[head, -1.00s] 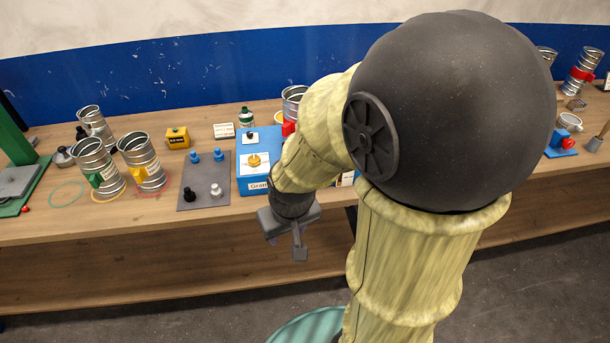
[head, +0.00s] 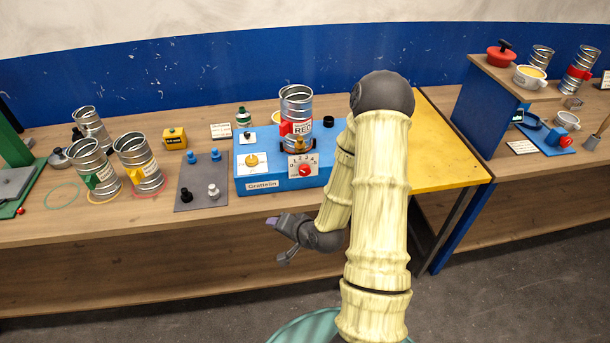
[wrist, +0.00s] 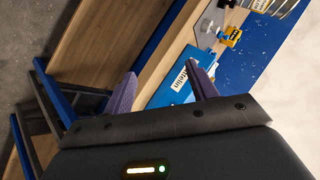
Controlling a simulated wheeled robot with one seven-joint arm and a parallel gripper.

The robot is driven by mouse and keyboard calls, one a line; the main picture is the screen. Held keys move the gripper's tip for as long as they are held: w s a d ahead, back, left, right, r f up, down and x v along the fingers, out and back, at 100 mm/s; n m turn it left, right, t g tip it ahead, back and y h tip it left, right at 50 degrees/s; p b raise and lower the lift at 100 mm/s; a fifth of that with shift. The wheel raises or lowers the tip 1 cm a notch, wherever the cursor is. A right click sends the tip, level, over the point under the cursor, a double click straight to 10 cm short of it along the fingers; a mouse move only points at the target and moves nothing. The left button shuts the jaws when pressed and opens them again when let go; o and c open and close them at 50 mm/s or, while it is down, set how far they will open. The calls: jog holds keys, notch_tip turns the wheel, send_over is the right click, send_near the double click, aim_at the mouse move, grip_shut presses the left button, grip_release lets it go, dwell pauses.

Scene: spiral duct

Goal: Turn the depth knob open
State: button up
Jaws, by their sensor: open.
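A blue box labelled "Grattelin" (head: 264,184) stands on the wooden bench and also shows in the wrist view (wrist: 173,90), partly cut off by my fingers. A gold knob (head: 252,161) sits on a white plate at its left. A red knob (head: 304,170) sits on a numbered dial on its front right. I cannot read which of them is the depth knob. My gripper (head: 279,240) is open and empty in front of the bench edge, below and apart from the box. Both fingers show apart in the wrist view (wrist: 162,86).
A metal can with a red label (head: 297,105) stands on the box. A grey board (head: 203,180) with blue, black and white pegs lies left of it. Several cans stand further left. A yellow table (head: 445,150) is at the right. The space before the bench is free.

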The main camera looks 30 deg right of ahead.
jog(key=s+d+r+m+t+h, duration=0.1)
jog(key=d+m+t+h, duration=0.7)
jog(key=m, duration=1.1)
jog(key=shift+s+d+r+b, duration=0.2)
jog(key=shift+s+d+b, duration=0.15)
jog(key=shift+d, duration=0.3)
jog(key=b+x, duration=0.8)
jog(key=b, duration=0.7)
jog(key=shift+f, duration=0.3)
jog(key=b, duration=0.4)
jog(key=shift+w+d, duration=0.1)
jog(key=shift+w, duration=0.2)
